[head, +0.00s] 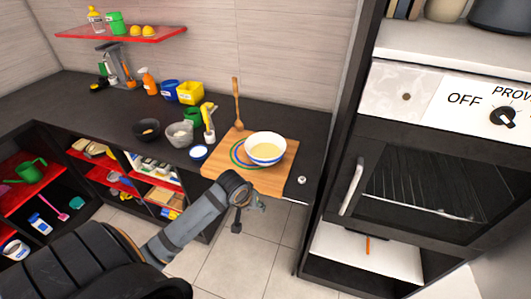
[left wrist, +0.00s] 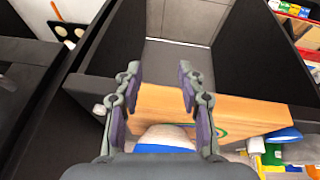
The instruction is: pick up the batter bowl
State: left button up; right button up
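The batter bowl (head: 265,160) is white with a blue band and holds pale yellow batter. It stands upright on the wooden board (head: 283,178) at the right end of the dark counter. My left gripper (head: 249,213) is in front of the counter's front edge, apart from the bowl. In the left wrist view the two fingers of my left gripper (left wrist: 160,82) are spread with nothing between their tips. The bowl (left wrist: 165,138) shows there low between the fingers, partly hidden by the gripper body. My right gripper is in neither view.
A wooden spoon (head: 237,98) stands behind the board. A small blue-rimmed dish (head: 199,153), a grey bowl (head: 179,138) and a black bowl (head: 146,130) are to the left. The oven (head: 430,190) with its handle (head: 352,186) is close on the right.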

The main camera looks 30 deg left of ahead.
pick_arm(q)
jog(key=w+a+r+n, duration=0.4)
jog(key=w+a+r, duration=0.1)
jog(key=w+a, duration=0.1)
notch_tip(320, 180, up, 7)
jog(key=n+t, duration=0.1)
jog(key=n, duration=0.3)
send_over(250, 156)
jog(key=s+a, duration=0.2)
jog(key=s, duration=0.1)
jog(key=x, duration=0.4)
jog(key=shift+w+f+p, duration=0.15)
jog(key=shift+p, duration=0.15)
jog(key=shift+w+f, duration=0.25)
jog(key=shift+f, duration=0.2)
jog(key=x, duration=0.2)
jog(key=p+x, duration=0.1)
jog(key=x, duration=0.2)
jog(key=shift+w+d+r, duration=0.1)
jog(key=shift+w+r, duration=0.15)
jog(key=shift+w, duration=0.15)
jog(key=shift+f, duration=0.15)
jog(key=shift+c, duration=1.3)
grip_shut()
